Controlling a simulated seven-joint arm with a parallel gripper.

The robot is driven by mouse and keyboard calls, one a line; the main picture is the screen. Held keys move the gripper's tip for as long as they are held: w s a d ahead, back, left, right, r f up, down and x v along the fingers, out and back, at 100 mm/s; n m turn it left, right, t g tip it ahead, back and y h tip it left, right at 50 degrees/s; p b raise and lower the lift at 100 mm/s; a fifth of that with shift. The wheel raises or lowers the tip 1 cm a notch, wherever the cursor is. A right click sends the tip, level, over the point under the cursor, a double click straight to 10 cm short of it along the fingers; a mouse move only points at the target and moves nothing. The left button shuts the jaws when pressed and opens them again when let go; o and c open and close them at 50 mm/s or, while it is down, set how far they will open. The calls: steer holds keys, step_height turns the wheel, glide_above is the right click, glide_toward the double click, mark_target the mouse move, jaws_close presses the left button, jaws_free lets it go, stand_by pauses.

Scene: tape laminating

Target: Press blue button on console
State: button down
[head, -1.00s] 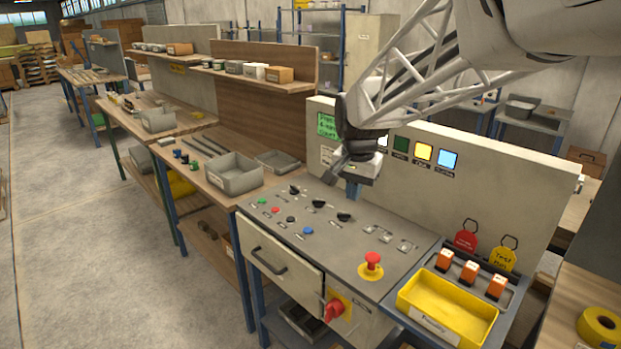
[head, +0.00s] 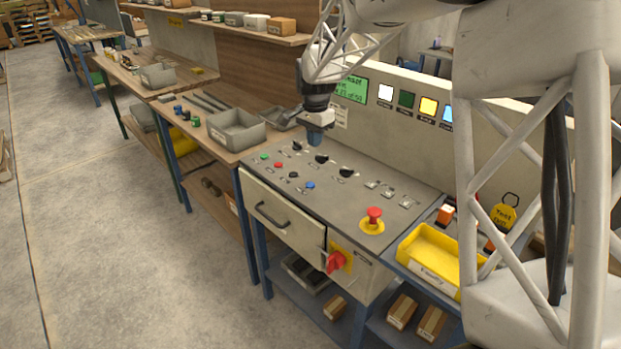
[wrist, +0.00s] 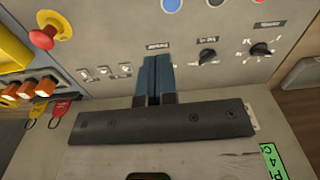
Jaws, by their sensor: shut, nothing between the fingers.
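The blue button (head: 310,185) is on the sloped top of the grey console (head: 335,205), near its front edge. In the wrist view the blue button (wrist: 171,4) is at the top edge, partly cut off. My gripper (head: 315,138) points down over the back part of the console top, behind the blue button and apart from it. In the wrist view my gripper (wrist: 155,62) has its two blue fingers shut together with nothing between them. They cover part of the panel below a label.
Black knobs (head: 347,173) sit behind the blue button. Red (head: 279,165), green (head: 264,156) and black (head: 293,175) buttons lie left of it. A red emergency stop (head: 374,215) and a yellow bin (head: 440,258) are to the right. An upright panel stands behind.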

mark_target(310, 185)
steer(key=shift+w+a+f, duration=0.6)
steer(key=shift+w, duration=0.25)
steer(key=shift+f, duration=0.1)
step_height(310, 185, down, 14)
steer(key=shift+r, duration=0.1)
stand_by(0.5)
